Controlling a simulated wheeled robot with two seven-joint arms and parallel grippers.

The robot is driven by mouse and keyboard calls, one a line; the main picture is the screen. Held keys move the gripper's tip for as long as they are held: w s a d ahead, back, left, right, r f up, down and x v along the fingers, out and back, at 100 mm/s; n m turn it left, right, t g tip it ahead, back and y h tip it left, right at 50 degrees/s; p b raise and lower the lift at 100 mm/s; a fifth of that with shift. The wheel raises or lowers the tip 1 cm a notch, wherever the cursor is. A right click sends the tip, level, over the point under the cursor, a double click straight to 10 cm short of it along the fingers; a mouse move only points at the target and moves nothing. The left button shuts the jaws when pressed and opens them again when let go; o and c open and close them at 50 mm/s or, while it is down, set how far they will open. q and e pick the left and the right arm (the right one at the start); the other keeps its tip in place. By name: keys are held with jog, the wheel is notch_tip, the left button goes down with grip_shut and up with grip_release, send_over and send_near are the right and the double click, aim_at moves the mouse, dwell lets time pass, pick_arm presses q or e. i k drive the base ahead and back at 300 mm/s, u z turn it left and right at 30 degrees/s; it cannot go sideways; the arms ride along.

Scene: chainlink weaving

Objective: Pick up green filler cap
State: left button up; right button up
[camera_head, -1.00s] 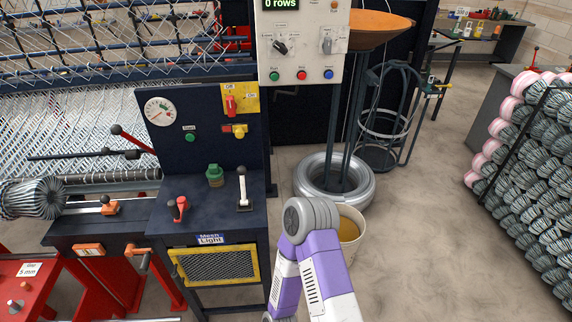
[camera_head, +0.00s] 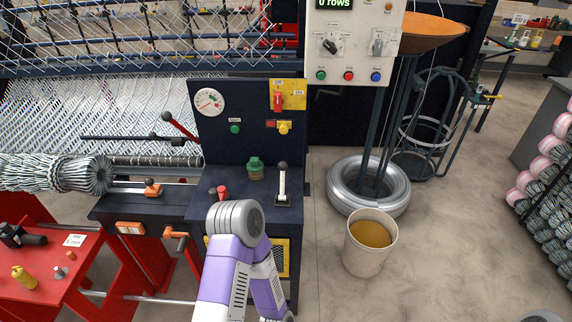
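The green filler cap (camera_head: 255,168) sits upright on the dark top of the machine console (camera_head: 306,190), between a red lever and a white lever with a black knob. One of my arms, purple and white, reaches up from the bottom of the view in front of the console, below the cap. Its elbow-like grey joint is nearest the cap and apart from it. Neither gripper's fingers show in this view.
The white lever (camera_head: 283,185) stands just right of the cap, and the red lever (camera_head: 223,193) stands to its left. A bucket of yellowish liquid (camera_head: 370,243) and a wire coil (camera_head: 341,187) are on the floor at right. A red table (camera_head: 50,262) is at lower left.

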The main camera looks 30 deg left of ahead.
aim_at(255, 166)
jog(key=k, duration=0.1)
jog(key=u, duration=1.05)
